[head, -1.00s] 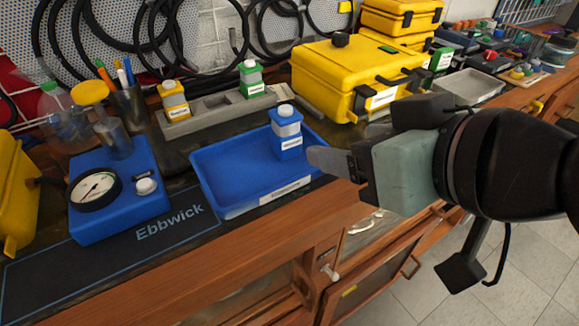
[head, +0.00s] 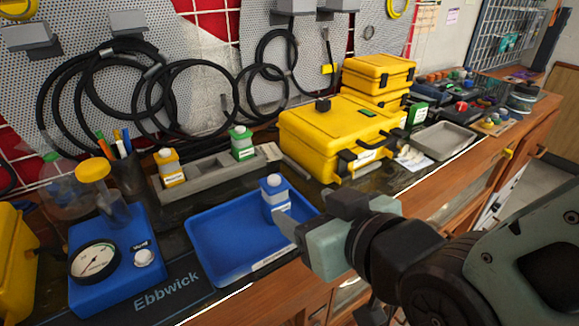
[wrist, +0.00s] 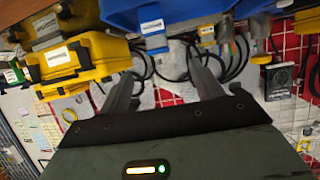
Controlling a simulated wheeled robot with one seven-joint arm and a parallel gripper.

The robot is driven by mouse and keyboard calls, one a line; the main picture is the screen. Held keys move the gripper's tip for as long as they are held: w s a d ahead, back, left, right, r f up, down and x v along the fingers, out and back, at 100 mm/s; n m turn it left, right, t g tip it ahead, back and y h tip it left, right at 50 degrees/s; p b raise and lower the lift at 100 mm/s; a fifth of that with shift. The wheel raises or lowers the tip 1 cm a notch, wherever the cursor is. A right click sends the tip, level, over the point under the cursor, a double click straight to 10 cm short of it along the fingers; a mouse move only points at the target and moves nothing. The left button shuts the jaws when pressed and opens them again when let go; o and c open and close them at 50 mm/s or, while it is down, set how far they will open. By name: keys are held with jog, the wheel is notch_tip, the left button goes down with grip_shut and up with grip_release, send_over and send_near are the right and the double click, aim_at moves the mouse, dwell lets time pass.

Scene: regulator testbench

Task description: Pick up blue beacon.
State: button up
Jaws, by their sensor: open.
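The blue beacon (head: 271,186), a small block with a blue top, a pale middle band and a blue labelled body, stands upright near the right end of the blue tray (head: 222,250). My gripper (head: 295,222) is open at the tray's front right, just right of and in front of the beacon in the head view. One finger overlaps the beacon's lower part; I cannot tell whether they touch. In the wrist view, my gripper (wrist: 163,88) has its fingers apart with nothing clearly between them.
A grey rack (head: 208,179) behind the tray holds a yellow beacon (head: 171,168) and a green beacon (head: 242,143). A yellow case (head: 335,140) stands behind right. A blue gauge unit (head: 115,262) stands left. Black hoses (head: 195,65) hang at the back.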

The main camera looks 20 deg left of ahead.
aim_at(281, 191)
jog(key=b+x, duration=0.1)
jog(key=x, duration=0.5)
jog(key=shift+w+a+f, duration=0.1)
jog(key=shift+w, duration=0.05)
jog(key=shift+p+x, duration=0.35)
jog(key=shift+x, duration=2.75)
jog(key=shift+w, duration=0.15)
jog(key=c, duration=1.1)
